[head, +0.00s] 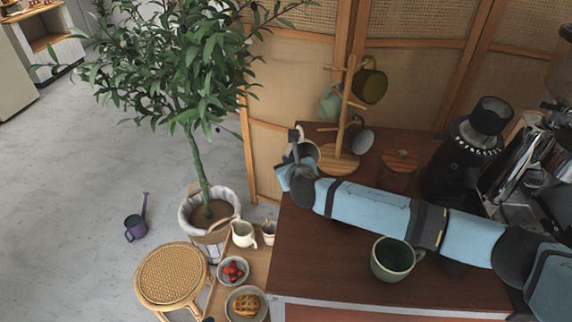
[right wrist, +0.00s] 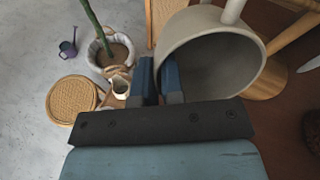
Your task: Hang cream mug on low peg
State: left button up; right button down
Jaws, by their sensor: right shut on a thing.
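The cream mug (head: 306,150) is held at the left side of the wooden mug tree (head: 349,110), partly hidden by my gripper. My right gripper (head: 294,160) is shut on the mug's wall near its rim. In the right wrist view the mug (right wrist: 215,60) is tilted with its opening toward the camera, and one finger of the gripper (right wrist: 157,80) is inside the rim. A low peg (head: 327,129) sticks out left just above the mug in the head view. I cannot tell whether the handle touches it. My left gripper is not in view.
An olive mug (head: 371,86), a pale green mug (head: 330,103) and a grey-white mug (head: 361,140) are on the tree. A black grinder (head: 465,150) stands right. A potted tree (head: 208,210) is left.

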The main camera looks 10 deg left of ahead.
aim_at(314, 157)
jog(key=shift+w+d+f+b, duration=0.15)
jog(key=shift+w+d+b, duration=0.2)
jog(key=shift+w+d, duration=0.35)
jog(key=shift+w+d+f+b, duration=0.1)
jog(key=shift+w+d+b, duration=0.3)
jog(key=shift+d, duration=0.45)
jog(key=shift+w+d+f+b, duration=0.25)
jog(key=shift+w+d+b, duration=0.2)
jog(key=shift+d+b, duration=0.25)
jog(key=shift+w+d+f+b, duration=0.15)
jog(key=shift+w+d+b, duration=0.15)
jog(key=shift+d+b, duration=0.2)
jog(key=shift+w+d, duration=0.15)
jog(key=shift+w+d+p, duration=0.2)
jog(key=shift+d+p, duration=0.1)
jog(key=shift+p, duration=0.2)
jog(key=shift+s, duration=0.1)
jog(key=shift+s+f+p, duration=0.1)
jog(key=shift+f+p, duration=0.1)
jog(key=shift+p, duration=0.1)
